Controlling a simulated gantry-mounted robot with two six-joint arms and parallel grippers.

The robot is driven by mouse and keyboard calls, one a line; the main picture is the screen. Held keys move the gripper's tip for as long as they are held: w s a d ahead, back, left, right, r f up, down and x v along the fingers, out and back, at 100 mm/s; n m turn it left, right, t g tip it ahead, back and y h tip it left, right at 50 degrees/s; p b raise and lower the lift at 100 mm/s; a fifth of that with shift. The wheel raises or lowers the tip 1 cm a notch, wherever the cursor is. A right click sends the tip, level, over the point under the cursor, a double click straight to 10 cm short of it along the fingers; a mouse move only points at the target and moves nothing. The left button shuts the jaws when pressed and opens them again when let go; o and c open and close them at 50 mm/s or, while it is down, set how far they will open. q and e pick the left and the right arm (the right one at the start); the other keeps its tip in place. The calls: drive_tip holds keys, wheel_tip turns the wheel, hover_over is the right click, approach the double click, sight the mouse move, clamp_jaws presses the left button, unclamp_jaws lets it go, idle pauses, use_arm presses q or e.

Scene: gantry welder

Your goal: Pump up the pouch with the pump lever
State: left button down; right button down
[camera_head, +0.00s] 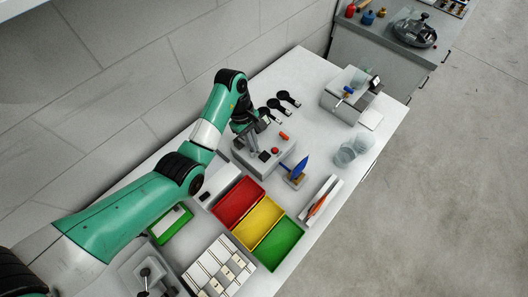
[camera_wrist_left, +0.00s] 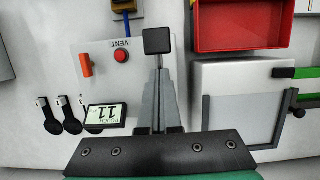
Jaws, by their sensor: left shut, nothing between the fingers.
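The grey pump box (camera_head: 270,163) stands on the white table. A black square knob (camera_wrist_left: 158,40) on a thin stem, apparently the pump lever, rises from the box; in the head view the knob (camera_head: 264,156) is beside the red vent button (camera_head: 275,151). In the head view my left gripper (camera_head: 252,146) hangs over the box. A blue pointed piece, maybe the pouch (camera_head: 300,168), stands on a wooden base. My right gripper is not seen.
Red (camera_head: 237,202), yellow (camera_head: 258,222) and green (camera_head: 279,244) trays lie in front. Black spoon-like tools (camera_head: 288,98) lie behind. Clear cups (camera_head: 345,155) stand to the right.

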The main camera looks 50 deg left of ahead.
sight(247, 145)
use_arm(q)
drive_tip(key=p+v, duration=0.9)
drive_tip(key=v, duration=0.2)
drive_tip(key=shift+r+p, duration=0.2)
drive_tip(key=shift+p, duration=0.2)
drive_tip(key=shift+a, duration=0.1)
